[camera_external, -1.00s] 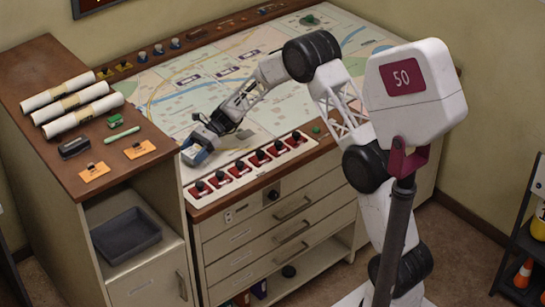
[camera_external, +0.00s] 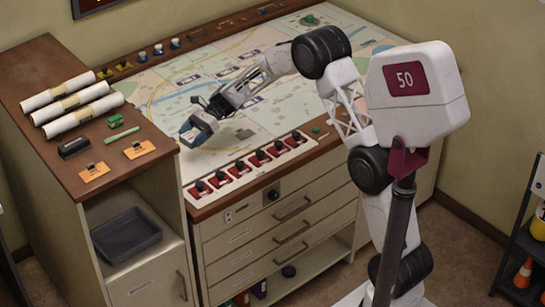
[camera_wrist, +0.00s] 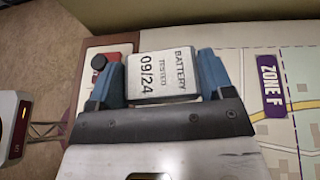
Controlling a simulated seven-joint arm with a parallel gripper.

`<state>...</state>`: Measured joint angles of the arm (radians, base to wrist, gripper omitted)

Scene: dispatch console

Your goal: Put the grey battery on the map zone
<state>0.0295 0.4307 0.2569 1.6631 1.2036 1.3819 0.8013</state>
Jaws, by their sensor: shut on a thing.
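My gripper (camera_external: 190,138) is over the front left part of the map table. In the wrist view, my gripper (camera_wrist: 160,80) has its blue fingers on both sides of the grey battery (camera_wrist: 163,76), which has a pale label reading "BATTERY TESTED 09/24". The fingers are shut on it and it hangs above the surface. In the outside view the battery is mostly hidden by the fingers. The map (camera_external: 215,100) covers the table top and has several small purple zone labels. One purple label, "ZONE F" (camera_wrist: 269,84), shows right of the battery in the wrist view.
A white strip of red switches (camera_external: 240,172) runs along the front edge of the table. The higher brown cabinet top at left holds white rolls (camera_external: 70,102), a black stapler-like object (camera_external: 74,147) and orange cards (camera_external: 93,172). The map's middle is largely clear.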

